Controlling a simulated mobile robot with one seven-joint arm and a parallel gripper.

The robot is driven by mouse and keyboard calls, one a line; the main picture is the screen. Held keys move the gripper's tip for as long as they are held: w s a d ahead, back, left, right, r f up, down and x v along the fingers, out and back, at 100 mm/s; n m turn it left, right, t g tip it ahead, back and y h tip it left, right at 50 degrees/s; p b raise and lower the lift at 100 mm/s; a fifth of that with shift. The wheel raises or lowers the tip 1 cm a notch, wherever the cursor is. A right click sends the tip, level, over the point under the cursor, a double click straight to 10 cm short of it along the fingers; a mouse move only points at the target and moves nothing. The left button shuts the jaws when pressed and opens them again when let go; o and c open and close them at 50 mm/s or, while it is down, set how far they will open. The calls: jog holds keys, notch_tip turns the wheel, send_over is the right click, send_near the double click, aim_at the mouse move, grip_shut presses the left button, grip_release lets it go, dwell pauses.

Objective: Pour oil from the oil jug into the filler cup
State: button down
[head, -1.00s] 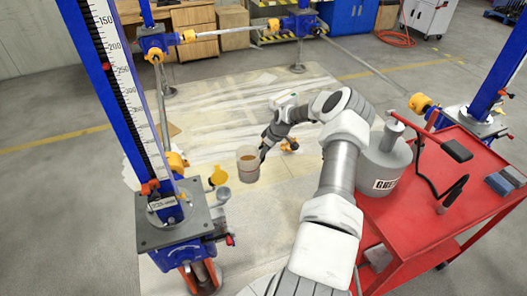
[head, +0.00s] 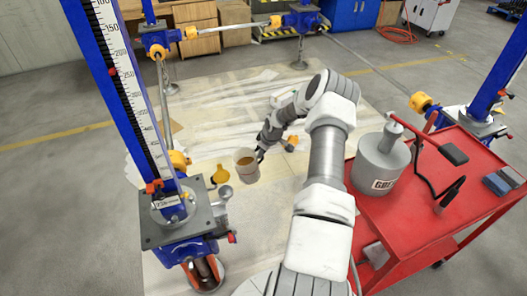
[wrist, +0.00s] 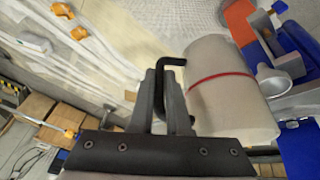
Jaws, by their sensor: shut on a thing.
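The oil jug (head: 246,168) is a whitish vessel with brown oil visible in its open top in the head view. It looks tilted slightly. In the wrist view the jug (wrist: 228,92) shows a red line around its body and a dark bent handle. My gripper (wrist: 168,98) is shut on this handle; in the head view my gripper (head: 262,153) is at the jug's right side. The small grey filler cup (head: 224,193) is on the near blue jack, just left of and below the jug in the picture. The cup also shows in the wrist view (wrist: 274,78), beside the jug.
The blue jack column with a scale (head: 128,90) rises at left. A yellow part (head: 220,175) sits near the filler cup. A red cart (head: 420,212) at right carries a large grey can (head: 381,165). Shafts link the other jacks. Pale sheeting covers the floor.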

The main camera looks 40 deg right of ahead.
aim_at(252, 151)
jog(key=shift+a+r+h, duration=0.3)
jog(key=shift+a+r, duration=0.05)
jog(key=shift+a+f, duration=0.1)
jog(key=shift+a, duration=0.1)
jog(key=shift+a+h+b, duration=0.1)
jog(key=shift+h+b, duration=0.2)
jog(key=shift+b, duration=0.05)
jog(key=shift+a, duration=0.1)
jog(key=shift+s+a+r+h+b, duration=0.15)
jog(key=shift+r+h+b, duration=0.15)
jog(key=shift+b, duration=0.2)
jog(key=shift+a+r+n+h+b, duration=0.1)
jog(key=shift+a+n+h+b, duration=0.3)
jog(key=shift+b, duration=0.7)
jog(key=shift+s+a+r+t+h+b, duration=0.1)
jog(key=shift+a+r+t+h+b, duration=0.35)
jog(key=shift+b, duration=1.45)
jog(key=shift+s+a+r+t+h+b, duration=0.15)
jog(key=shift+a+r+h+b, duration=0.6)
jog(key=shift+b, duration=1.15)
jog(key=shift+r+h+b, duration=0.5)
jog(key=shift+r+b, duration=0.15)
jog(key=shift+b, duration=0.05)
